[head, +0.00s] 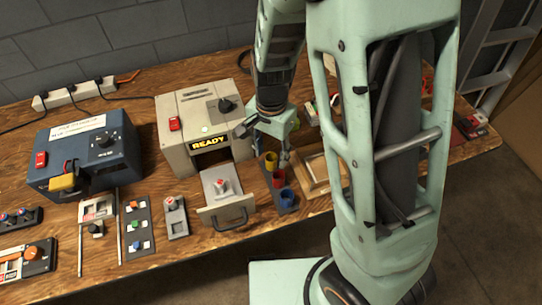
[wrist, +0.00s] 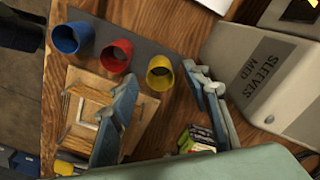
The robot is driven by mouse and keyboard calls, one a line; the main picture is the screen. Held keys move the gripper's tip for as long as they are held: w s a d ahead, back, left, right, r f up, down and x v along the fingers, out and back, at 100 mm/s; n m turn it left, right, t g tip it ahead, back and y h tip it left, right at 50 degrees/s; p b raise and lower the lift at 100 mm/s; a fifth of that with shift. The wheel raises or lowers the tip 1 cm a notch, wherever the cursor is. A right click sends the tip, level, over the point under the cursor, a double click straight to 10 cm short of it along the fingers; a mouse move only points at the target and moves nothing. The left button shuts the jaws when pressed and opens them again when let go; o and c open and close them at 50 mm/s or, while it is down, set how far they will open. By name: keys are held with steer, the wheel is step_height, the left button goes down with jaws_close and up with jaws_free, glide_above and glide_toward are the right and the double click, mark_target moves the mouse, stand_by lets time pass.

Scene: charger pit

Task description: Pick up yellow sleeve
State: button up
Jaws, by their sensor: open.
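The yellow sleeve (wrist: 160,73) is a short open cup standing on a dark grey strip (wrist: 143,42), at the end of a row with a red sleeve (wrist: 116,56) and a blue sleeve (wrist: 72,37). In the head view, the yellow sleeve (head: 271,161) is the rearmost of the three. My gripper (head: 267,141) is open and empty, just above and behind it. In the wrist view, my gripper (wrist: 160,80) has one finger on each side of the yellow sleeve in the picture. The fingers appear apart from it; the exact height gap cannot be told.
A grey machine marked READY (head: 208,143) stands left of the sleeves, with a handled drawer (head: 226,207) in front. A wooden frame (wrist: 83,119) lies close beside the sleeves. A pale box marked SLEEVES MED (wrist: 268,80) and small colourful packs (wrist: 197,138) are nearby.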

step_height(320, 180, down, 2)
steer(key=shift+f, duration=0.2)
steer(key=c, duration=0.7)
steer(key=shift+r, duration=0.2)
steer(key=shift+c, duration=0.2)
